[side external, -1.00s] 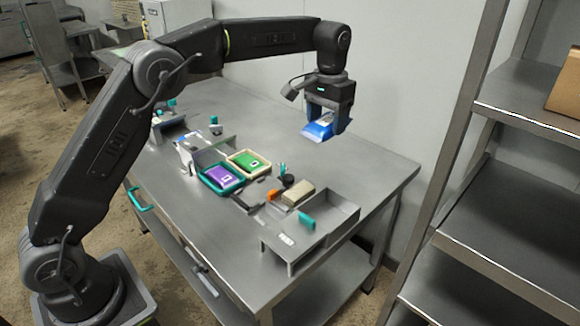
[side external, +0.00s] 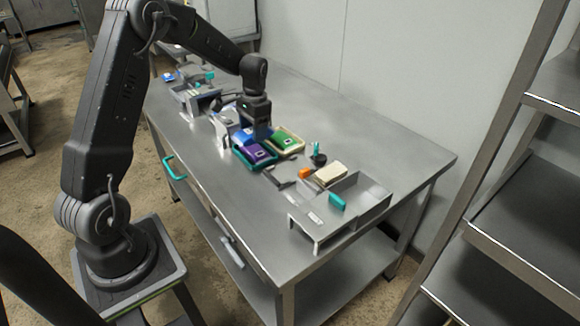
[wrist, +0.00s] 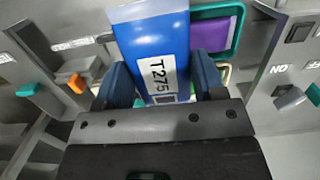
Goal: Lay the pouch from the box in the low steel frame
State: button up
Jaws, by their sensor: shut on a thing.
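My gripper (side external: 258,130) is low over the middle of the steel table, shut on a blue pouch (wrist: 158,40). In the wrist view, the pouch has a white label reading T275 and sits between the two dark fingers of my gripper (wrist: 163,82). In the side view, the blue pouch shows only in part by the fingers. A teal tray (side external: 236,153) with a purple pouch (side external: 261,153) is just beside and below my gripper. A cream tray (side external: 300,150) with a green pouch (side external: 288,139) is to its right. I cannot clearly tell which fixture is the low steel frame.
A steel bin-like fixture (side external: 372,205) with a teal block (side external: 337,201) stands at the table's right end. A tan block (side external: 330,175) and an orange piece (side external: 305,173) lie before it. More steel fixtures (side external: 195,100) stand left. The back of the table is clear.

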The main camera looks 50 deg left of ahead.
send_over(289, 171)
notch_tip(289, 171, down, 6)
jog(key=shift+w+f, duration=0.1)
jog(key=shift+w, duration=0.05)
jog(key=shift+f, duration=2)
jog(key=shift+f, duration=0.15)
jog(key=o, duration=1.1)
jog(key=shift+o, duration=0.2)
